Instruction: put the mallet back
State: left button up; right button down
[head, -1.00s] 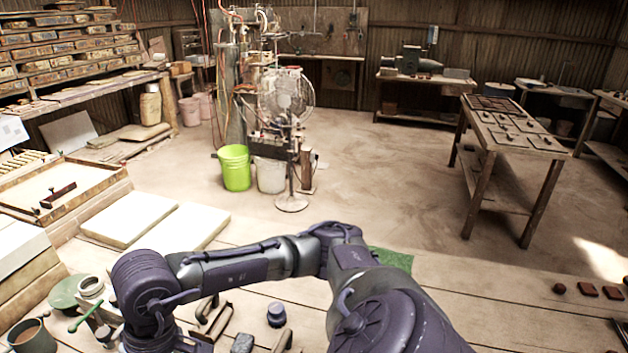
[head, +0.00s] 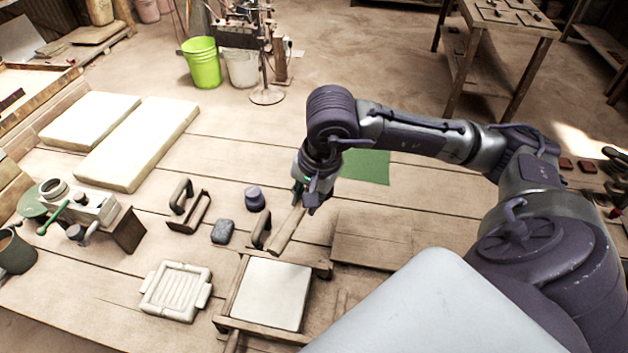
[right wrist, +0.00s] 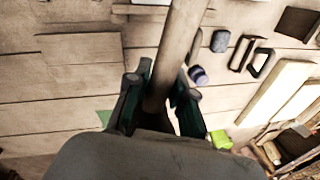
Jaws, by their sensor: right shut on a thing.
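My right gripper (head: 312,190) is above the bench, just right of the dark round pot. It is shut on a pale wooden shaft, the mallet (head: 287,230), which slants down toward the lower left in the head view. In the right wrist view the mallet's shaft (right wrist: 178,50) runs between the two fingers (right wrist: 158,95) and out of the top edge. I cannot make out the mallet's head. Whether the shaft's lower end touches the bench is unclear. My left gripper is not in view.
A dark round pot (head: 254,198), a grey block (head: 222,232) and handled tools (head: 188,208) lie left of the gripper. A wooden frame with a white slab (head: 270,293) is in front. A green mat (head: 366,166) lies behind. Bare planks lie between the pale slabs and mat.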

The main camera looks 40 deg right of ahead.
jog(key=d+f+m+b, duration=0.1)
jog(key=m, duration=0.2)
jog(key=w+d+f+m+h+b, duration=0.1)
jog(key=d+m, duration=0.1)
jog(key=m, duration=0.1)
jog(key=d+f+m+b, duration=0.1)
jog(key=f+m+b, duration=0.1)
jog(key=m, duration=0.1)
jog(key=shift+w+d+h, duration=0.3)
jog(key=shift+w+d, duration=0.05)
jog(key=d+f+m+g+h+b, duration=0.1)
jog(key=d+f+m+b, duration=0.4)
jog(key=m, duration=0.6)
pick_arm(q)
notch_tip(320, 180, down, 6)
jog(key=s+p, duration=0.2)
jog(key=p, duration=0.2)
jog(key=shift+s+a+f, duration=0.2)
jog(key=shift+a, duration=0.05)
pick_arm(e)
jog(key=w+a+f, duration=0.8)
jog(key=shift+a+f, duration=0.1)
jog(key=shift+f, duration=0.1)
